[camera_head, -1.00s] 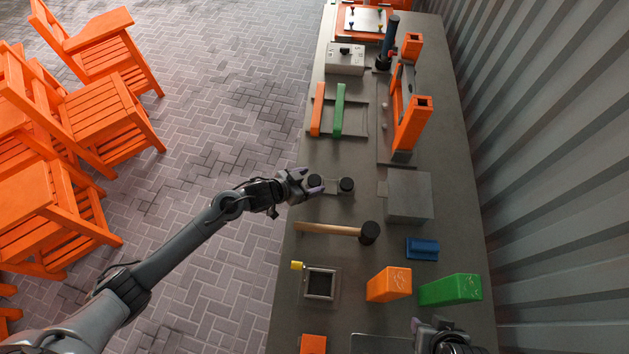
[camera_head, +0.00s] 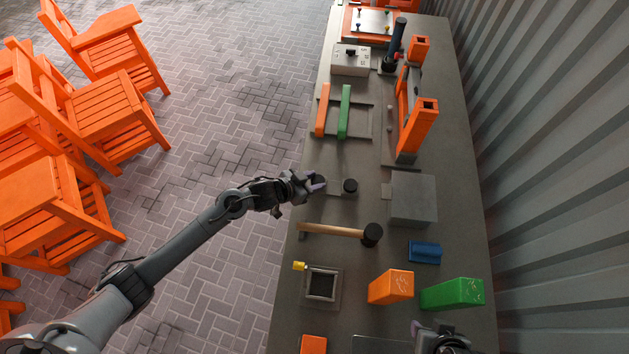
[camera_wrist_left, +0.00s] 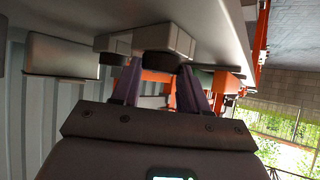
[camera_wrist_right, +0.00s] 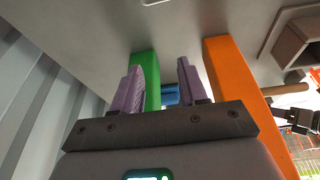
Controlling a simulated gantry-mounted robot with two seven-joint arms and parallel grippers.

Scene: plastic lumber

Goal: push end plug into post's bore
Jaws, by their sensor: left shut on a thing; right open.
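My left gripper (camera_head: 314,183) is shut on a dark round end plug (camera_head: 320,184) at the grey holder (camera_head: 335,188). In the left wrist view the plug (camera_wrist_left: 163,62) sits between the purple fingertips, right against the holder (camera_wrist_left: 150,38); I cannot tell whether it is clear of it. A second dark plug (camera_head: 350,185) stands on the holder's right end. An orange post (camera_head: 427,106) in a frame at the back right shows a dark square opening in its top. My right gripper (camera_wrist_right: 160,85) is open and empty near the front; its fingertips barely show in the head view.
A mallet (camera_head: 340,231) lies in front of the plugs. A grey box (camera_head: 412,198), blue block (camera_head: 424,251), orange block (camera_head: 391,287), green block (camera_head: 452,293) and square socket (camera_head: 321,284) stand nearby. Orange and green bars (camera_head: 344,111) lie farther back. A corrugated wall borders the right.

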